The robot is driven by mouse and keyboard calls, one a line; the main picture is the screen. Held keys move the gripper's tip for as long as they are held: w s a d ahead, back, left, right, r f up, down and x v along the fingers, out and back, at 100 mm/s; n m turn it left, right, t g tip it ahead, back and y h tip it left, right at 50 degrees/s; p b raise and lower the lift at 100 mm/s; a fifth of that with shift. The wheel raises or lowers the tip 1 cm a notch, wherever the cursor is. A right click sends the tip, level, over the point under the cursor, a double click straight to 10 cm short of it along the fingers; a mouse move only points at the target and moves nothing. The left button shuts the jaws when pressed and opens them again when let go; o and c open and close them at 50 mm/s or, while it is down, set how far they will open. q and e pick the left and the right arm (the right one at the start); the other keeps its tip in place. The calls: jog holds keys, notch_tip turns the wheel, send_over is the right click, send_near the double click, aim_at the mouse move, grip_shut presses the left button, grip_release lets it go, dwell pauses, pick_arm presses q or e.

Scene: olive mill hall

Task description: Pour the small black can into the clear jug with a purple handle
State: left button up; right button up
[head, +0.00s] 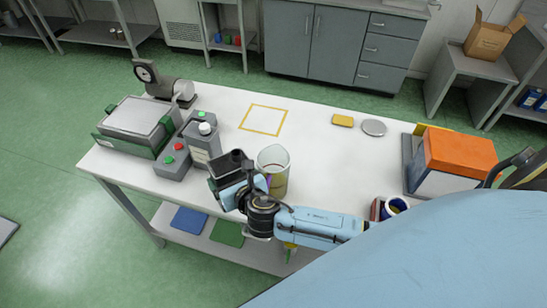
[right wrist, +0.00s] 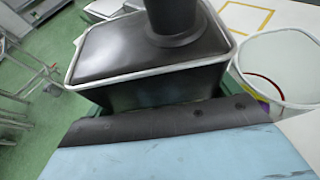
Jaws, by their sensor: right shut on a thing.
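My right gripper (head: 230,190) is shut on the small black can (head: 231,166) and holds it just left of the jug. In the right wrist view the can (right wrist: 150,85) fills the middle, with a pale rim around its dark top and a round black neck. I cannot tell how far it is tilted. The clear jug (head: 273,158) stands upright on the table, partly hidden behind my wrist; it also shows at the right of the right wrist view (right wrist: 282,62). A little of its purple handle shows (right wrist: 263,104). No stream is visible. My left gripper is not in view.
An orange-topped box (head: 458,155) stands right. The table's middle is clear.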

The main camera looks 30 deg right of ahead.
aim_at(233, 160)
jog(key=shift+r, duration=0.15)
jog(key=shift+d+r+m+y, duration=0.15)
jog(key=shift+r+m+y, duration=0.15)
jog(key=shift+m, duration=0.2)
jog(key=shift+d+r+m+y, duration=0.1)
jog(key=shift+r+m+y, duration=0.2)
jog(key=shift+r+m, duration=0.1)
jog(key=shift+d+r+m+y+b, duration=0.2)
jog(key=shift+r+m+y+b, duration=0.2)
jog(key=shift+r, duration=0.2)
jog(key=shift+d+r+m+y+b, duration=0.2)
jog(key=shift+r+m+y+b, duration=0.1)
jog(key=shift+r+m, duration=0.25)
jog(key=shift+d+m+y+b, duration=0.35)
jog(key=shift+m+b, duration=0.2)
jog(key=shift+b, duration=0.3)
jog(key=shift+a+r+m+t+y+b, duration=0.1)
jog(key=shift+r+m+t+y+b, duration=0.3)
jog(key=shift+r+m+b, duration=0.35)
jog(key=shift+f+m+b, duration=0.15)
jog(key=shift+m+b, duration=0.1)
jog(key=shift+b, duration=0.55)
jog(key=shift+a+r+y, duration=0.15)
jog(key=shift+r+y, duration=0.05)
jog(key=shift+y, duration=0.15)
jog(key=shift+a+f+m+t+y+b, duration=0.15)
jog(key=shift+m+t+y+b, duration=0.4)
jog(key=shift+m+b, duration=1.8)
